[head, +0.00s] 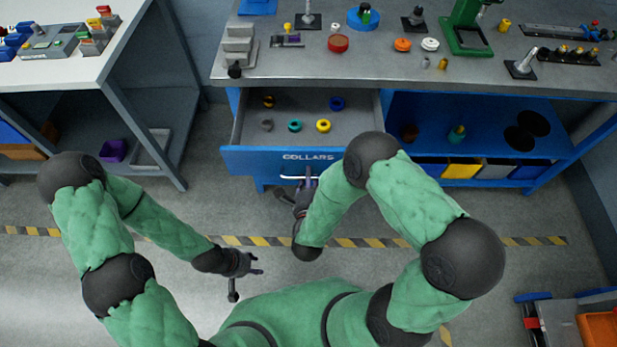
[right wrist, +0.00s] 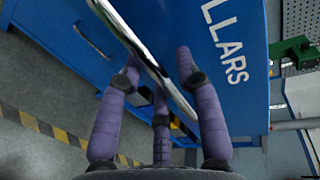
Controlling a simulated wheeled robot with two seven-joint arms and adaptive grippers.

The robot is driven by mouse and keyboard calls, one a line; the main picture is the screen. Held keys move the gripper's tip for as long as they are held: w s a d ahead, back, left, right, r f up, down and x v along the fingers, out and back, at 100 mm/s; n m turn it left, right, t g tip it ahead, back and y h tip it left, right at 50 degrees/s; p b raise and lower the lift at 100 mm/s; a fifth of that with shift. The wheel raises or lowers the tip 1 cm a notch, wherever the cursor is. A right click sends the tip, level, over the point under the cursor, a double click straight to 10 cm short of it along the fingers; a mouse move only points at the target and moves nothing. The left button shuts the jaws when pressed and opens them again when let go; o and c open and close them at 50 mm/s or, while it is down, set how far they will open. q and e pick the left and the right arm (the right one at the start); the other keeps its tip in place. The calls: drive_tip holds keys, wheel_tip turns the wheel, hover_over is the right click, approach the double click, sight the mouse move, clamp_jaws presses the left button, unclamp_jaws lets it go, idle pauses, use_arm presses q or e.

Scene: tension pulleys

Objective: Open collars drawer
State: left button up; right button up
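The blue collars drawer (head: 262,160), labelled COLLARS, stands pulled out under the workbench. Several ring-shaped collars lie inside it, including a yellow one (head: 323,125), a teal one (head: 295,125) and a blue one (head: 337,103). Its pale bar handle (head: 325,177) is on the front face. My right gripper (head: 296,190) is at the handle, its fingers spread. In the right wrist view the shiny bar (right wrist: 150,62) crosses between the purple fingers (right wrist: 158,68), which do not look closed on it; contact is unclear. My left gripper (head: 246,272) is open and empty over the floor.
The grey workbench top (head: 375,70) holds pulleys, collars and a green press (head: 466,28). Blue shelving (head: 480,113) with bins is right of the drawer. A white side table (head: 75,68) stands at left. Floor before the drawer is clear except for my arms.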

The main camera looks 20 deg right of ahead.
idle(0.3)
drive_tip(key=v, duration=1.2)
idle(0.6)
wheel_tip(320, 180, down, 11)
drive_tip(key=w+a+n+g+y, duration=0.2)
drive_tip(key=n+g+y, duration=0.2)
drive_tip(key=n+g, duration=0.45)
drive_tip(key=s+d+f+n+g+y, duration=0.1)
drive_tip(key=s+f+n+g+y, duration=0.3)
drive_tip(key=s+f+n+g, duration=0.2)
drive_tip(key=s+n+p, duration=0.1)
drive_tip(key=s+n, duration=0.1)
drive_tip(key=n, duration=0.2)
drive_tip(key=shift+s+d, duration=0.15)
drive_tip(key=shift+d, duration=0.25)
